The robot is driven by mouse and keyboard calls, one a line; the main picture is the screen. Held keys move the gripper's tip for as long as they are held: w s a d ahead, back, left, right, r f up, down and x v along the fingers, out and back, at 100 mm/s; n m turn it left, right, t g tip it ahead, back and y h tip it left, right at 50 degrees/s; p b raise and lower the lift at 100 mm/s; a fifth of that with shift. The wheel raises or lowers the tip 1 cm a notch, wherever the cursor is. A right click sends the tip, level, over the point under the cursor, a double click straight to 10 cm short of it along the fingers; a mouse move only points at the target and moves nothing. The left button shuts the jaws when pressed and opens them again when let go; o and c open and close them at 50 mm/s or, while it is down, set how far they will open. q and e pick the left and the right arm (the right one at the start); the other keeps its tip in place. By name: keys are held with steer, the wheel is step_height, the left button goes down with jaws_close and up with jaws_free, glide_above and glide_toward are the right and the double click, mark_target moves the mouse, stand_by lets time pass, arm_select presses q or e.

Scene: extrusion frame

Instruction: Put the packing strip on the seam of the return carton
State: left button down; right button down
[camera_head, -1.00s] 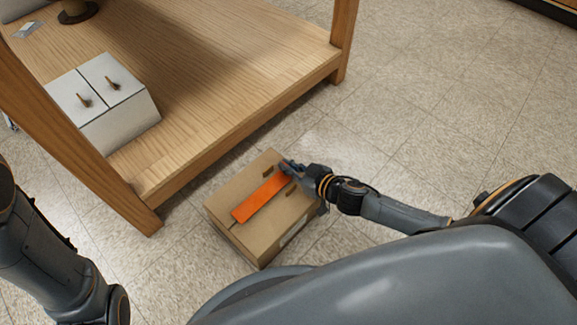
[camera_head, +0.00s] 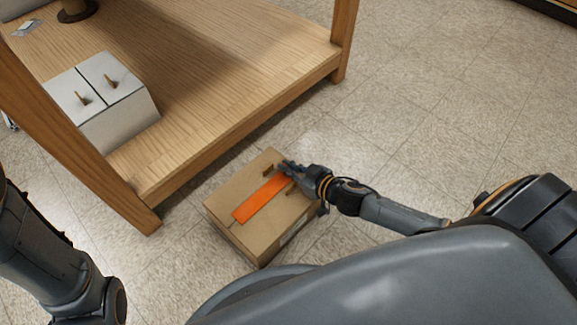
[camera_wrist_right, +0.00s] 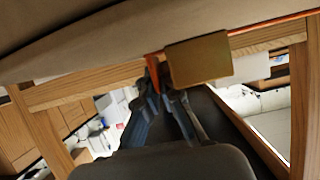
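The return carton (camera_head: 277,228) is a brown box on the floor beside the wooden frame. The packing strip (camera_head: 258,200) is flat and orange, stretched lengthwise over the carton top, roughly along its seam. Part of the seam shows at the strip's near end. I cannot tell whether the whole strip touches the carton. My right gripper (camera_head: 287,168) is at the strip's far end, over the carton's far right side. In the right wrist view its fingers (camera_wrist_right: 160,82) close toward each other with orange strip (camera_wrist_right: 153,66) at their tips. My left gripper is out of view; only that arm shows.
A wooden bench frame (camera_head: 240,110) with a low shelf stands just behind the carton, a post (camera_head: 110,185) close to its left. A white box with two handles (camera_head: 105,98) sits on the shelf. Tiled floor (camera_head: 440,130) is free to the right.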

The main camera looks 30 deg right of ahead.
steer(key=c, duration=1.4)
jaws_free()
steer(key=shift+c, duration=0.2)
steer(key=v, duration=1.2)
